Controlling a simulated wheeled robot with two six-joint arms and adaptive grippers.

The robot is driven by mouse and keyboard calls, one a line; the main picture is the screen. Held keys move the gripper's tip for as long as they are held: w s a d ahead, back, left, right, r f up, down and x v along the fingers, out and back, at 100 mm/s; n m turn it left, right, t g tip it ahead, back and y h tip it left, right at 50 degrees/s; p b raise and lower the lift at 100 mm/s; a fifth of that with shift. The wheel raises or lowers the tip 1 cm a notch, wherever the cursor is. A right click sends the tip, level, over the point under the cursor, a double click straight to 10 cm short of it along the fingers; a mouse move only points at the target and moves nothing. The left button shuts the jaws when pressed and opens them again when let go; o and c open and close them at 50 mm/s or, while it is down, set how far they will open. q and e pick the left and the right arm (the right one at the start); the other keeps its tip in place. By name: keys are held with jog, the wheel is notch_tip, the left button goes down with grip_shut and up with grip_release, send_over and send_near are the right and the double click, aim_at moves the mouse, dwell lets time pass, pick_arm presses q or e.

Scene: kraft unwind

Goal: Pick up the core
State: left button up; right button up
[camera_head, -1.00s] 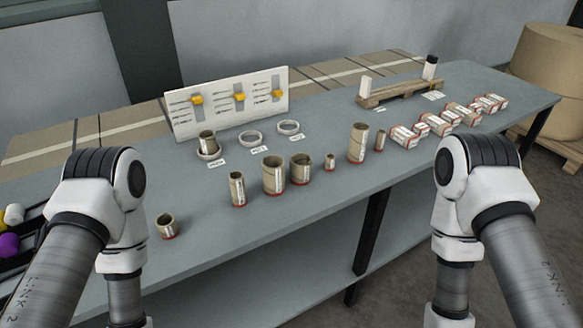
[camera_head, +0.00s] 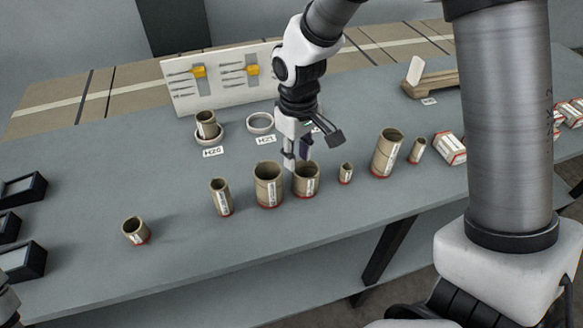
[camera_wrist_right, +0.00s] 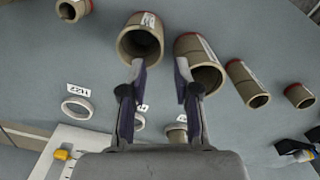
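Several upright brown cardboard cores with red bottom rims and white labels stand in a row on the grey table. Two wide ones, a left one (camera_head: 268,187) and a right one (camera_head: 306,182), stand close together. My right gripper (camera_head: 290,163) is just behind them, pointing down. In the right wrist view, my right gripper (camera_wrist_right: 160,68) is open and empty. One fingertip is by the rim of one wide core (camera_wrist_right: 141,40), the other by the second wide core (camera_wrist_right: 201,58); contact cannot be told.
A slim core (camera_head: 221,198) and a short core (camera_head: 135,232) stand left; a small core (camera_head: 345,174) and a tall core (camera_head: 387,154) stand right. Behind are a core in a ring (camera_head: 207,127), an empty ring (camera_head: 260,123) and a white board (camera_head: 190,102).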

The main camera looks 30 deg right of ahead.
aim_at(296, 195)
notch_tip(296, 195, down, 9)
jog(key=shift+s+a+f+p, duration=0.1)
jog(key=shift+f+p, duration=0.1)
jog(key=shift+p, duration=0.15)
grip_shut()
